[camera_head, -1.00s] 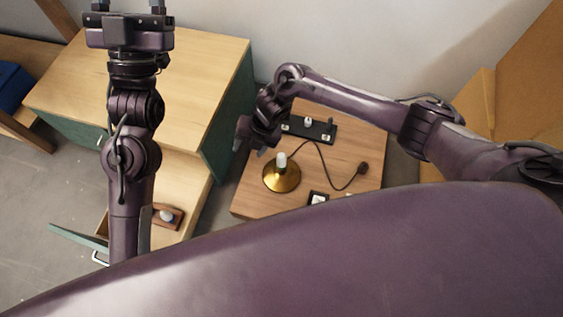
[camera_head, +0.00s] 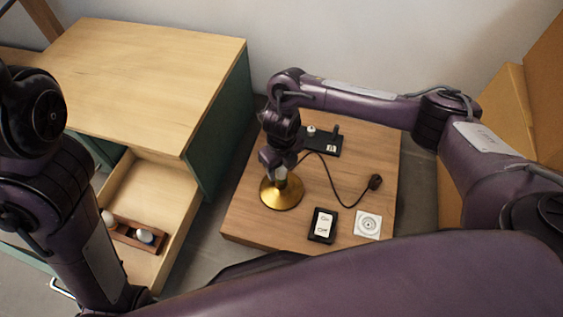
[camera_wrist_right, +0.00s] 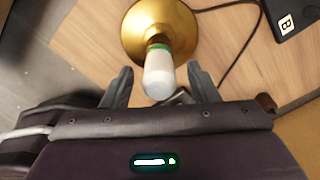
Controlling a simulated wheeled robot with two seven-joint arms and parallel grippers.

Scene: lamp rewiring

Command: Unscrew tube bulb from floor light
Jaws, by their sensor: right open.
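The floor light is a round brass base (camera_head: 283,196) on the wooden table, with an upright white tube bulb. In the right wrist view the tube bulb (camera_wrist_right: 159,78) rises from a green collar (camera_wrist_right: 160,46) over the brass base (camera_wrist_right: 148,18). My right gripper (camera_wrist_right: 160,70) is open, its fingers on either side of the bulb with visible gaps. In the head view my right gripper (camera_head: 280,167) is above the lamp base and hides most of the bulb. My left arm is at the left edge; its gripper is out of view.
A dark cord ends in a plug (camera_head: 375,181). A black tray (camera_head: 325,149), a black box (camera_head: 322,226) and a white square plate (camera_head: 368,225) lie on the table (camera_head: 250,226). Left, an open drawer (camera_head: 178,205) holds a wooden rack (camera_head: 124,237) with bulbs.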

